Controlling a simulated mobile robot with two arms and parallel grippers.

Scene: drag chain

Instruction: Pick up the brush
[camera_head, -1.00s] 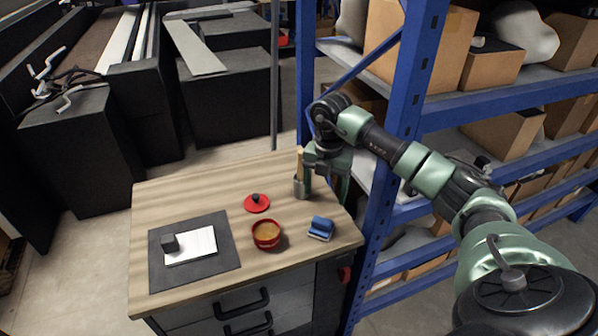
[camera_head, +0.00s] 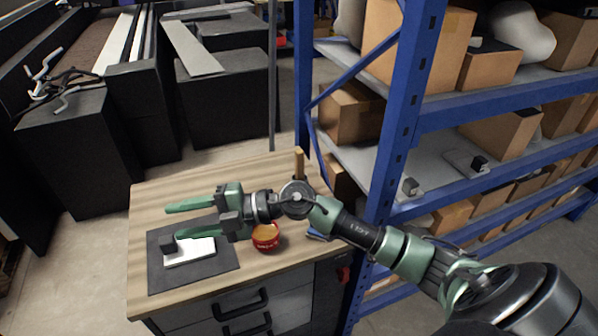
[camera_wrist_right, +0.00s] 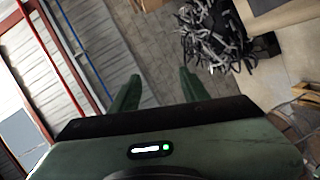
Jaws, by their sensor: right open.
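The brush is probably the item with the upright wooden handle (camera_head: 299,163) at the back right of the wooden table (camera_head: 160,195); its lower part and its holder are mostly hidden behind my right arm. My right gripper (camera_head: 172,223) is open and empty. It points left over the table, above the dark mat (camera_head: 190,277), well to the left of the wooden handle. Its two green fingers are apart with nothing between them in the right wrist view (camera_wrist_right: 160,76). My left gripper is not in view.
A red bowl with tan contents (camera_head: 266,236) stands just below my right wrist. A white pad with a dark block (camera_head: 192,252) lies on the mat. A blue item (camera_head: 316,236) is mostly hidden by my arm. A blue shelf rack (camera_head: 396,125) stands close at the right.

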